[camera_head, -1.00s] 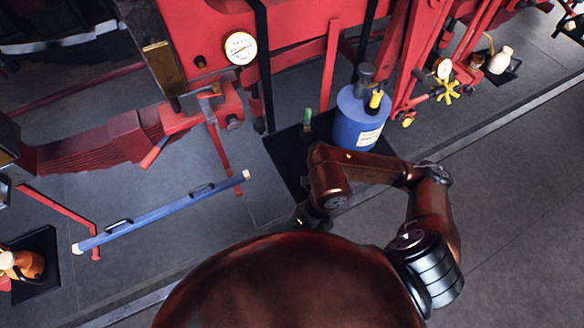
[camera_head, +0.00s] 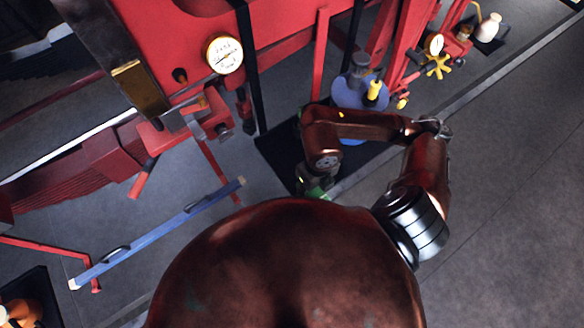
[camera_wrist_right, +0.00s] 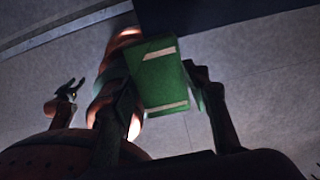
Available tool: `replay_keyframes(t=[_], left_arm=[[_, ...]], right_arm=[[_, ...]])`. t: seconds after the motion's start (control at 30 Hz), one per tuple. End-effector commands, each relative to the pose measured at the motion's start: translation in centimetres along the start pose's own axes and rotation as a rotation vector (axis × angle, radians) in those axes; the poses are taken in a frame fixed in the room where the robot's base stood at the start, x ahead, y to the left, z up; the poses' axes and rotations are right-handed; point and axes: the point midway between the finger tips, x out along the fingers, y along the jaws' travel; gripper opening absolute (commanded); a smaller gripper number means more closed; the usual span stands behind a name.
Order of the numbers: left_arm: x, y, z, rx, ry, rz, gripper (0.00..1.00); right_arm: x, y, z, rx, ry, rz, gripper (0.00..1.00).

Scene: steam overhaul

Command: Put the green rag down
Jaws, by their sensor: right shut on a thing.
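The green rag (camera_wrist_right: 160,75) is a flat, folded-looking green piece with two pale bands in the right wrist view. It sits between the dark fingers of my right gripper (camera_wrist_right: 165,100), which is shut on it. In the head view my right gripper (camera_head: 312,185) hangs at the near side of a black mat (camera_head: 274,150), and a bit of green shows at its tip. Most of the rag is hidden there by my arm. I cannot tell whether the rag touches anything below. My left gripper is not in the head view.
A blue can (camera_head: 352,92) with a yellow part stands behind my right arm. A red machine with a round gauge (camera_head: 225,55) fills the back. A long blue bar (camera_head: 160,232) lies at left. Grey floor (camera_head: 500,190) is clear at right.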

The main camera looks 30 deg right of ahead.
Motion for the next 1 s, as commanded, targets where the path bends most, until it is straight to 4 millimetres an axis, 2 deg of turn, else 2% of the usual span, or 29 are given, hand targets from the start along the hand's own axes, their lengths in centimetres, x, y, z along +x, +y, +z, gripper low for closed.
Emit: replay_keyframes(t=[0.1, 0.2, 0.33, 0.53, 0.67, 0.83, 1.0], left_arm=[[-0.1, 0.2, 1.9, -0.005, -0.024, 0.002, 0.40], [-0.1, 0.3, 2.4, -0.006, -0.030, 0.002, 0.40], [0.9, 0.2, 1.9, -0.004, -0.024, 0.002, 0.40], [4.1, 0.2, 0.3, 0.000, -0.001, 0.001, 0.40], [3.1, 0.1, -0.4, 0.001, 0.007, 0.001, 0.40], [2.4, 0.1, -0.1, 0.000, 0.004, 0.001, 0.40], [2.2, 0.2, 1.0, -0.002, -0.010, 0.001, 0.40]], right_arm=[[-0.2, -0.4, 0.3, -0.002, -0.005, -0.014, 0.04], [-0.2, -0.3, 0.3, -0.003, -0.004, -0.013, 0.04], [0.3, -0.5, 0.8, -0.003, -0.007, -0.016, 0.04], [1.5, -0.9, 2.6, -0.002, -0.008, -0.017, 0.04], [2.0, -1.4, 5.2, 0.006, -0.003, -0.015, 0.04], [3.6, -2.1, 9.1, 0.005, -0.004, -0.014, 0.04], [6.6, -2.5, 11.5, 0.002, -0.003, -0.013, 0.04]])
